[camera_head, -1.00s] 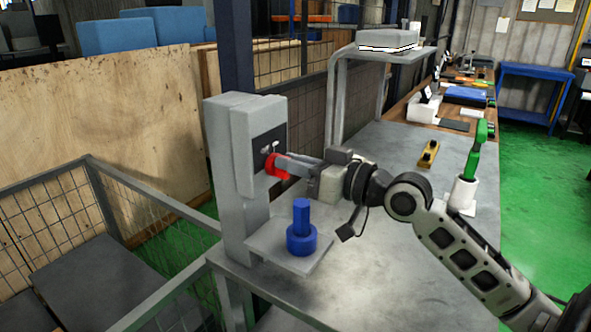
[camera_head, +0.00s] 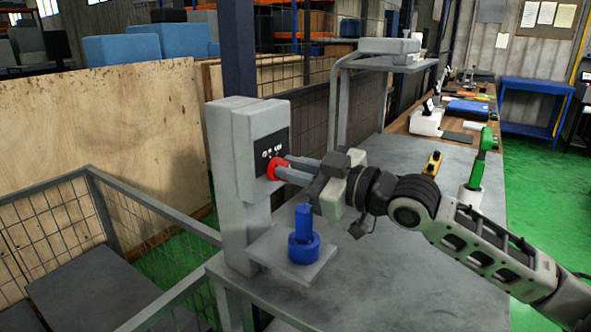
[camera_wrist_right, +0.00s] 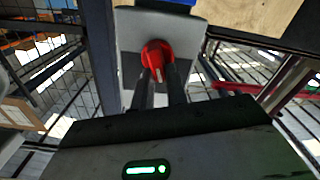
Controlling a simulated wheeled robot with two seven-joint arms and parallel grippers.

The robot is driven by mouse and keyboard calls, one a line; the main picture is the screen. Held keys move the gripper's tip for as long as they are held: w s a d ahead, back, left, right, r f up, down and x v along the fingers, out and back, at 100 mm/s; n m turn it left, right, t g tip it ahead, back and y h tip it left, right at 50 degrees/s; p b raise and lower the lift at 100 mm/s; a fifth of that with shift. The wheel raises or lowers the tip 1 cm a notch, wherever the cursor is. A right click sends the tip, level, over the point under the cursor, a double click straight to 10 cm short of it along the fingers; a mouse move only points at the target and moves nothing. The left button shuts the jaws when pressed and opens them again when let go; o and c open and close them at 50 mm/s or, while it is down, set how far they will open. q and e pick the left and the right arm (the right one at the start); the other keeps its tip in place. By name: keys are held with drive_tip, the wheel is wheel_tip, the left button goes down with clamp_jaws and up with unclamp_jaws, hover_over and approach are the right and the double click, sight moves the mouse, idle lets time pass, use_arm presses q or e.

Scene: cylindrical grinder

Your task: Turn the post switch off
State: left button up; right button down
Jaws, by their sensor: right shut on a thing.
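A pale mark shows on the knob's face. My left gripper is not in view.
A blue cylindrical part (camera_head: 303,236) stands on a small grey shelf (camera_head: 322,262) below my right gripper. A green-handled tool (camera_head: 486,142) and a yellow piece (camera_head: 433,164) stand on the grey table (camera_head: 400,270). A mesh railing (camera_head: 60,210) is at the left.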

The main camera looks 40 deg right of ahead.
drive_tip(key=c, duration=1.4)
unclamp_jaws()
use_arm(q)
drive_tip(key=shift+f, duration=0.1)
use_arm(e)
drive_tip(key=shift+s, duration=0.1)
